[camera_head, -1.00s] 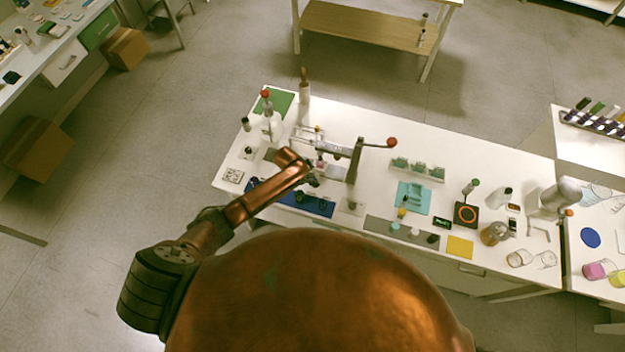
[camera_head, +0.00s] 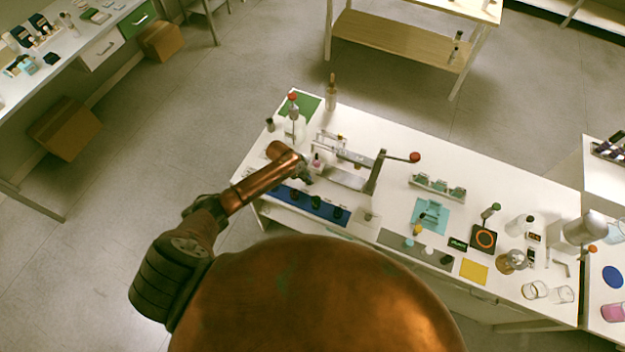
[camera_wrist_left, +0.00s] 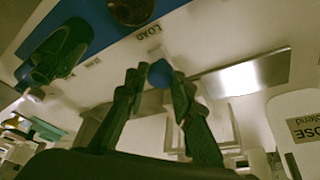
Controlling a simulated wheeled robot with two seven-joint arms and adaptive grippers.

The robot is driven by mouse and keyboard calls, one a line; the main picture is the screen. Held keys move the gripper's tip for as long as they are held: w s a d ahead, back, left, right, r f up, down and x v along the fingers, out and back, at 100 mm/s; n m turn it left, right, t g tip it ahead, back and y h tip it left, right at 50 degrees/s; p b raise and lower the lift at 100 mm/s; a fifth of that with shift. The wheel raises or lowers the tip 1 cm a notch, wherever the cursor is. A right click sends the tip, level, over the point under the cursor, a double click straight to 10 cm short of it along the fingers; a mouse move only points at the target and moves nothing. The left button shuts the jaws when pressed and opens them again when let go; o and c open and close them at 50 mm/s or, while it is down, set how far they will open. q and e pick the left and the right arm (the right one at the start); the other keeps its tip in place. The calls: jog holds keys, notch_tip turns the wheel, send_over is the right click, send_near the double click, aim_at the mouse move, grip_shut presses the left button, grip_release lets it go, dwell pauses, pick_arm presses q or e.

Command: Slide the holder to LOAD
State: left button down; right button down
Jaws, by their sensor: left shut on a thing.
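My left gripper (camera_head: 306,177) is at the lever press on the white table. In the left wrist view its two dark fingers (camera_wrist_left: 158,85) are closed around a blue knob (camera_wrist_left: 160,73), which belongs to the holder. The pale holder (camera_wrist_left: 205,125) shows partly behind the fingers, and a small pink item (camera_head: 316,160) sits there in the head view. The LOAD label (camera_wrist_left: 147,32) is close beyond the knob. A bare metal track (camera_wrist_left: 245,75) runs off to the right, towards a label ending in "OSE". My right gripper is not in view.
The press frame with its red-ended lever (camera_head: 414,157) stands right of the gripper. A blue mat (camera_head: 310,205) with dark items lies in front.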

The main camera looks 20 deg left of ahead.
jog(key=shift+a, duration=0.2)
pick_arm(q)
jog(key=c, duration=1.7)
grip_release()
jog(key=shift+o, duration=0.2)
jog(key=shift+r, duration=0.1)
jog(key=v, duration=1.1)
jog(key=shift+a+r, duration=0.15)
jog(key=shift+r, duration=0.2)
jog(key=shift+s, duration=0.15)
